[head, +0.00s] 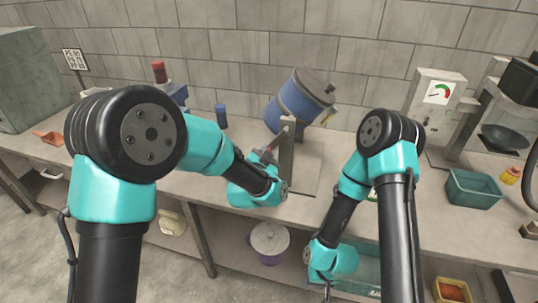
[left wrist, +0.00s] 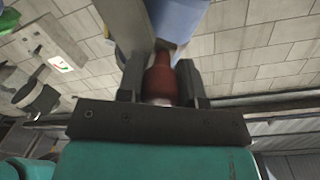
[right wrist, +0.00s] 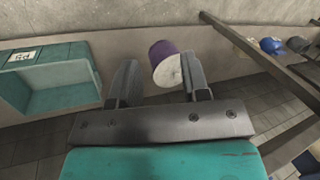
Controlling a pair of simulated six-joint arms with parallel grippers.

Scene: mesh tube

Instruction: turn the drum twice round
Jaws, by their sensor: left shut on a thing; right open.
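The blue drum (head: 297,96) with a dark grey lid sits tilted on its stand (head: 286,150) on the bench; part of its blue side shows in the left wrist view (left wrist: 180,18). My left gripper (head: 268,153) is at the front of the stand. In the left wrist view its fingers (left wrist: 160,85) are shut on a red-brown handle (left wrist: 160,72), which points toward the drum. How the handle joins the drum is hidden. My right gripper (head: 327,288) hangs low in front of the bench. In the right wrist view its fingers (right wrist: 158,85) are apart with nothing between them.
A purple bucket with a pale top (head: 269,238) stands below the bench, beyond my right gripper. A teal crate (right wrist: 80,75) is on the lower level. A gauge box (head: 437,92), a scale pan (head: 503,139) and a green bin (head: 472,190) stand to the right.

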